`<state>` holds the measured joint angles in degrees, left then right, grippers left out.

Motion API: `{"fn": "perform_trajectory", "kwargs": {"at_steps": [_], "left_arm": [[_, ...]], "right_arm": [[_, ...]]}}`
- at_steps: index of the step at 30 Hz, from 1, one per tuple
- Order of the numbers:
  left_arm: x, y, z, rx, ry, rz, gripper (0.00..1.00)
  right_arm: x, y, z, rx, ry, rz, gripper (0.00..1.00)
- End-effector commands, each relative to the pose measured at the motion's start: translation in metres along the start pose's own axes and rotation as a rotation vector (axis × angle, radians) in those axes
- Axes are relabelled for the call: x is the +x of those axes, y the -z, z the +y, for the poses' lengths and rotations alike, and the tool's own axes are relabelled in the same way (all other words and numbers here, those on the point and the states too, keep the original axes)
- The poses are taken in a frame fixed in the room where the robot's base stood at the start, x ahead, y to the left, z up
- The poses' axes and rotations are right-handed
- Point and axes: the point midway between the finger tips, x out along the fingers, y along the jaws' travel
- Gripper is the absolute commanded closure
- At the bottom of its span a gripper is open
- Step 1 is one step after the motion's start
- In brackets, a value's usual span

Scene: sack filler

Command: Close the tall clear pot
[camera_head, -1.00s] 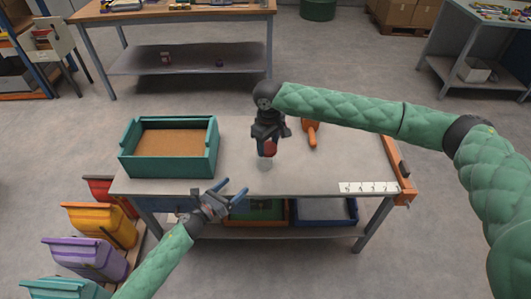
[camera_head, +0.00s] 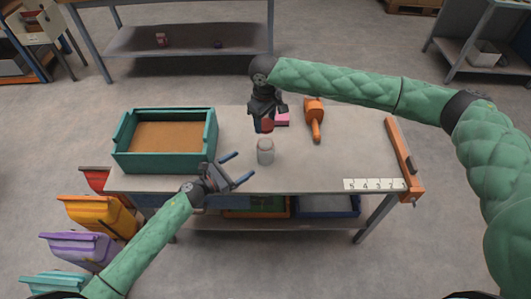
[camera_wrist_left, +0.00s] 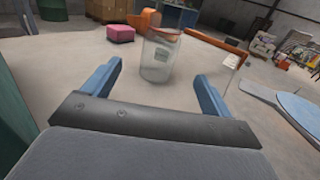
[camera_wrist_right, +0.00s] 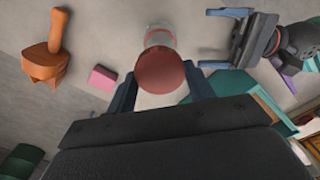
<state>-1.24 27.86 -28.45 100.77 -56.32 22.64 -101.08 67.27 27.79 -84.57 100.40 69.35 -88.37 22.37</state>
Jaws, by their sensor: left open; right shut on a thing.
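The tall clear pot (camera_head: 265,152) stands upright on the table, and it also shows in the left wrist view (camera_wrist_left: 160,60). My right gripper (camera_head: 266,118) is shut on a red round lid (camera_wrist_right: 160,71), held above and a little behind the pot, apart from it. The right wrist view shows the pot (camera_wrist_right: 159,38) beyond the lid. My left gripper (camera_head: 241,165) is open and empty, in front and to the left of the pot. Its fingers point towards the pot, which appears between them in the left wrist view but beyond the tips.
A teal crate (camera_head: 119,160) stands at the table's left. A numbered white strip (camera_head: 374,185) and an orange-brown bar (camera_head: 402,160) are at the right.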

Motion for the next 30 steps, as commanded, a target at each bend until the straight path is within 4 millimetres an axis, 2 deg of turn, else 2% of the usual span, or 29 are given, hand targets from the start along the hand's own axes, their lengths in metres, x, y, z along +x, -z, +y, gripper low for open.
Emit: {"fn": "perform_trajectory", "kwargs": {"at_steps": [21, 30], "left_arm": [[0.101, 0.0, 0.0, 0.0, -0.001, -0.001, 0.15], [0.116, 0.0, 0.0, 0.0, 0.0, 0.0, 0.15]], "right_arm": [[0.0, 0.0, 0.0, 0.0, 0.0, 0.0, 0.69], [0.0, 0.0, 0.0, 0.0, 0.0, 0.0, 0.69]]}}
